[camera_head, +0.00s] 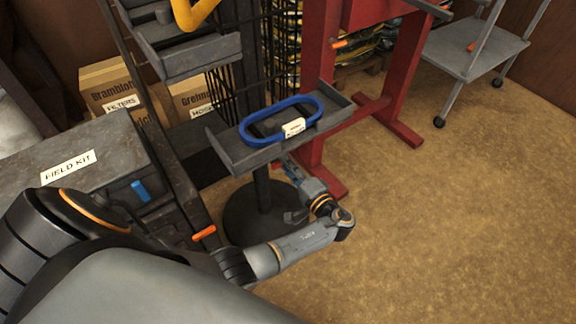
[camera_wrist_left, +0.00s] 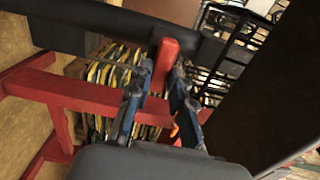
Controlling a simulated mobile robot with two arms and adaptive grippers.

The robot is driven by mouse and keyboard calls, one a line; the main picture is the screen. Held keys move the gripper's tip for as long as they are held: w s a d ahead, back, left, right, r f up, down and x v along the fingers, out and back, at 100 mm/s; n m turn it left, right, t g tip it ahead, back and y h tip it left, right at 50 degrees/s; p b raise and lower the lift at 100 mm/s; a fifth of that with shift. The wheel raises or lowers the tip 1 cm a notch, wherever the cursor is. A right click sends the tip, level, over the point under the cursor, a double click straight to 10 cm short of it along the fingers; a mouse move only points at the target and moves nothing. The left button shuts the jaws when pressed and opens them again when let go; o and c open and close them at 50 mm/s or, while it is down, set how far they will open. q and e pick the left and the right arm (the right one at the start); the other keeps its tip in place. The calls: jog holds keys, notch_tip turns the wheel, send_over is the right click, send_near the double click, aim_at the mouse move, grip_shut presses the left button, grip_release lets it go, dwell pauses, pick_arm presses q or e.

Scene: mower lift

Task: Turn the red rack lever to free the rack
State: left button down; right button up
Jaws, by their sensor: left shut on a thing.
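My left arm comes in from the left, and its left gripper (camera_head: 290,166) reaches up below the front edge of the small grey tray. In the left wrist view, the red rack lever (camera_wrist_left: 165,62) stands up between the two fingers of the left gripper (camera_wrist_left: 160,82), which are shut on it. The lever's upper end shows above the fingertips, just under a dark bar. In the head view, the lever is hidden beneath the tray. My right gripper is in neither view.
The grey tray (camera_head: 233,158) holds a blue loop (camera_head: 248,136) with a white label, close above my gripper. A dark round base (camera_head: 240,225) and a red frame (camera_head: 312,140) stand close by. A grey cart (camera_head: 470,55) is at the back right. Open floor lies at right.

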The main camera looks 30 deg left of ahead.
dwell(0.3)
pick_arm(q)
jog(key=c, duration=1.2)
grip_release()
jog(key=v, duration=0.7)
jog(key=shift+d, duration=0.3)
jog(key=shift+s, duration=0.1)
